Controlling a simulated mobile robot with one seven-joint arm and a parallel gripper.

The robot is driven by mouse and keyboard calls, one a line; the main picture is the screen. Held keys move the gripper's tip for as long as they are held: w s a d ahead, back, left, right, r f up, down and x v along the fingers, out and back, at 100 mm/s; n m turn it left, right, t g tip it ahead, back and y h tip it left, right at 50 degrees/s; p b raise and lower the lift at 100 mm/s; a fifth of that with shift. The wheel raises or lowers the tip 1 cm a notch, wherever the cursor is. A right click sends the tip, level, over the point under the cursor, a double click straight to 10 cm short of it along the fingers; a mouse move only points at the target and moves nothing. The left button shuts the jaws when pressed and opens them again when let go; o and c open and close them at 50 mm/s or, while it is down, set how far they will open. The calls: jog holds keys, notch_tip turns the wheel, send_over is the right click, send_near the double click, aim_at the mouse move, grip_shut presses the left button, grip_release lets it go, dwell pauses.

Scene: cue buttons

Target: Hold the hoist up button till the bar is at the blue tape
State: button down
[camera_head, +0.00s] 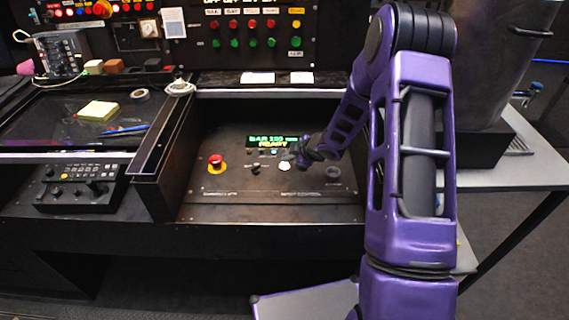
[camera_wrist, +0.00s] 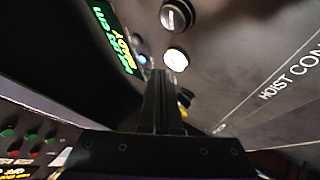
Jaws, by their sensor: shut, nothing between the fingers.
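The hoist control panel (camera_head: 215,196) lies in the recessed desk. Its green display (camera_head: 272,142) reads a bar value and "READY"; it also shows in the wrist view (camera_wrist: 115,38). A white lit button (camera_head: 285,166) sits below the display, and in the wrist view it is a bright round cap (camera_wrist: 176,59). My gripper (camera_head: 303,157) is shut and empty, just right of and above that button in the head view. In the wrist view my fingers (camera_wrist: 160,78) point toward the white button, apparently apart from it. The bar and the blue tape cannot be made out.
A red emergency button (camera_head: 216,161) on a yellow base is on the left of the panel. A black knob (camera_wrist: 176,15) lies beyond the white button. A control box (camera_head: 80,187) and yellow notes (camera_head: 98,111) are on the left desk. A metal cylinder (camera_head: 510,60) stands at right.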

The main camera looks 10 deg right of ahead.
aim_at(288, 167)
notch_tip(288, 167, up, 5)
jog(key=p, duration=0.4)
jog(key=shift+p, duration=0.4)
dwell(2.1)
